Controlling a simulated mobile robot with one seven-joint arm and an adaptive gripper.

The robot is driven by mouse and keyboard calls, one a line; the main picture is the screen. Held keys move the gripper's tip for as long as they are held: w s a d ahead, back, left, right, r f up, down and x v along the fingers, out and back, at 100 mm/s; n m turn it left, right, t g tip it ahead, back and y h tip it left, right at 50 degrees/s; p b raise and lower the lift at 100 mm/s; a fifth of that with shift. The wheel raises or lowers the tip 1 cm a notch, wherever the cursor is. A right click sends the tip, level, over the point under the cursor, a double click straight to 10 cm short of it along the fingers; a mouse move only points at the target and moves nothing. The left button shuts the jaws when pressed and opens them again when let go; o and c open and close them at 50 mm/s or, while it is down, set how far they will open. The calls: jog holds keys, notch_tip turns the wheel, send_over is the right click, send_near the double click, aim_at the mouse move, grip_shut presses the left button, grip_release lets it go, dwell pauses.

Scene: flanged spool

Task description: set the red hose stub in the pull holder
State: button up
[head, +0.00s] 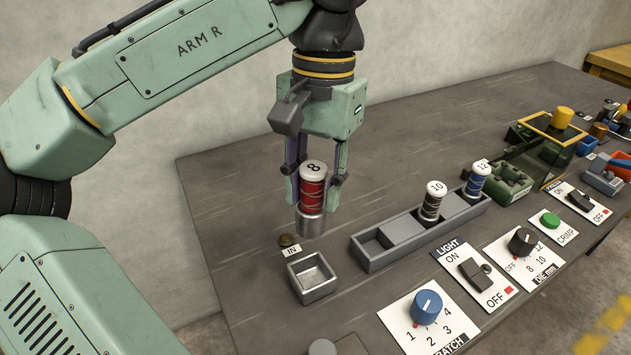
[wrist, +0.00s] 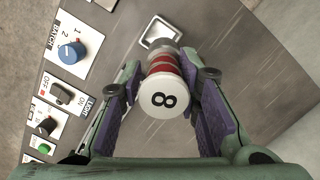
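The red hose stub (head: 313,187) has a white cap marked 8 and a plain metal lower end. It is upright between the fingers of my gripper (head: 314,200), which are close against its sides; whether its lower end touches the table is hard to tell. In the wrist view the stub (wrist: 162,88) shows cap-first, centred between the purple finger pads of my gripper (wrist: 164,75).
An empty metal tray (head: 311,292) marked IN lies in front. A grey rack (head: 372,262) has empty left slots and stubs 10 (head: 432,203) and 12 (head: 478,180). Control panels line the front edge. A green press (head: 545,145) stands beyond. The table's back left is clear.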

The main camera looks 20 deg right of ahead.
grip_shut()
dwell(0.5)
